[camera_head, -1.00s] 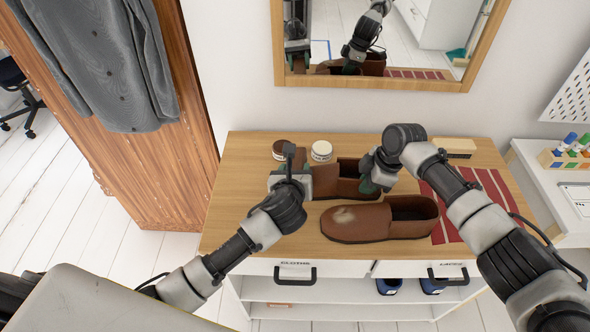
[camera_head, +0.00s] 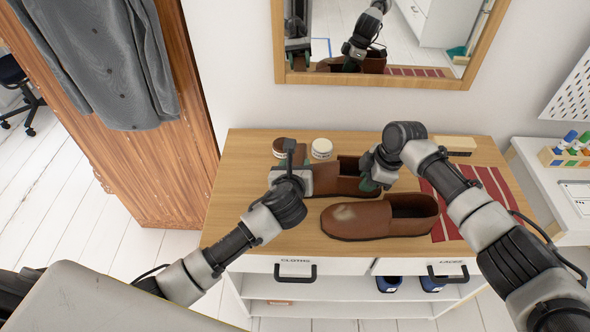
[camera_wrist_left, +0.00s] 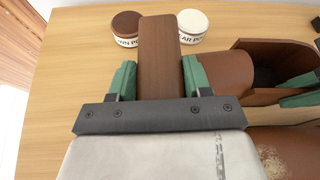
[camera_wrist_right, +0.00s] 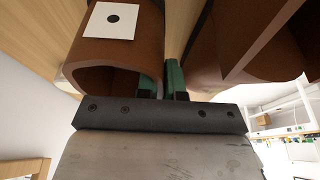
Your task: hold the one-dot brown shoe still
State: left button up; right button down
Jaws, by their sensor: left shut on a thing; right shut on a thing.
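The one-dot brown shoe (camera_head: 335,180) lies at the back of the desk top, behind the scuffed brown shoe (camera_head: 362,219). Its white one-dot tag (camera_wrist_right: 112,19) shows in the right wrist view. My right gripper (camera_head: 371,172) is shut on the wall of this shoe near its opening; its green fingers show close together in the right wrist view (camera_wrist_right: 160,82). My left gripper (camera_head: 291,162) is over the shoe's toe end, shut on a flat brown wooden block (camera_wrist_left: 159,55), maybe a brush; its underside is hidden. I cannot tell if the block touches the shoe.
A brown polish tin (camera_wrist_left: 127,27) and a clear polish tin (camera_wrist_left: 192,24) stand behind the left gripper. A red striped cloth (camera_head: 487,190) and a wooden block or brush (camera_head: 454,143) are at the right. A mirror (camera_head: 372,82) hangs behind. The desk's front left is clear.

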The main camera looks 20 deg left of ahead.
pick_arm(q)
jog(key=shift+w+a, duration=0.2)
jog(key=shift+w, duration=0.7)
jog(key=shift+s+d, duration=0.2)
jog(key=shift+s, duration=0.9)
jog(key=shift+s+d, duration=0.25)
jog(key=shift+s, duration=0.8)
jog(key=shift+w+a, duration=0.25)
jog(key=shift+w, duration=0.85)
jog(key=shift+w+a, duration=0.2)
jog(key=shift+w, duration=0.9)
jog(key=shift+s+d, duration=0.25)
jog(key=shift+s, duration=0.9)
jog(key=shift+a+r, duration=0.2)
jog(key=shift+r, duration=1.3)
jog(key=shift+a+r, duration=0.2)
jog(key=shift+r, duration=1.25)
